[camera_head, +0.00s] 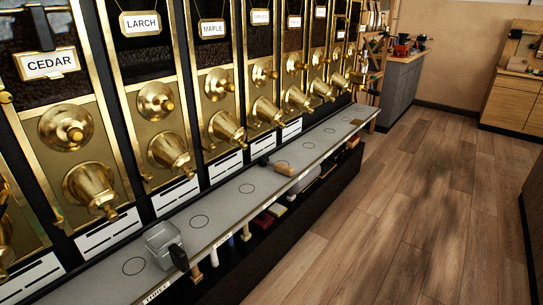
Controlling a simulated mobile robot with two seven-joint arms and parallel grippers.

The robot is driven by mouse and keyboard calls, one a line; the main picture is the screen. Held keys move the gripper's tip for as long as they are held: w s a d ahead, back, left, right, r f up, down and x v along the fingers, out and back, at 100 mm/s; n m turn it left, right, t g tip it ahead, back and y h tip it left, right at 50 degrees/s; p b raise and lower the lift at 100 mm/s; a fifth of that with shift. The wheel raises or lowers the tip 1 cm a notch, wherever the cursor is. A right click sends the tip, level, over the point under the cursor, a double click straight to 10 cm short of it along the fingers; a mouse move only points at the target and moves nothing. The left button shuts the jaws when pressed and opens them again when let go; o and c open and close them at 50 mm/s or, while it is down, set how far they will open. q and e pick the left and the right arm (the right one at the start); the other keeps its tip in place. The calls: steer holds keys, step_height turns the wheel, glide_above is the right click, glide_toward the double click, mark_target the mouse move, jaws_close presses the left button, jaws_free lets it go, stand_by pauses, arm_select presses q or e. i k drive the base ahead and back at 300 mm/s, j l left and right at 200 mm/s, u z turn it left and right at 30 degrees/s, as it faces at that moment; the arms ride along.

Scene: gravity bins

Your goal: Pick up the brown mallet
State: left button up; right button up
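A small brown wooden piece (284,169) lies on the grey ledge below the bins, near the middle of the view. A dark piece (263,160) shows just left of it. Together they may be the brown mallet, but they are too small to tell for sure, and I cannot tell whether they are joined. Neither of my grippers is in view.
Brass-fronted bins with name signs (50,65) line the left. Several items sit on a lower shelf under the ledge. The wooden floor (400,215) to the right is clear.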

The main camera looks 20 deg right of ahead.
mark_target(281, 169)
steer(key=i+l+u, duration=0.1)
steer(key=i+l, duration=0.2)
steer(key=i+l+u, duration=0.1)
steer(key=i+l, duration=0.15)
steer(key=l, duration=0.2)
steer(key=i+l, duration=0.3)
steer(key=i+l+u, duration=0.15)
steer(key=l, duration=0.3)
steer(key=i, duration=0.1)
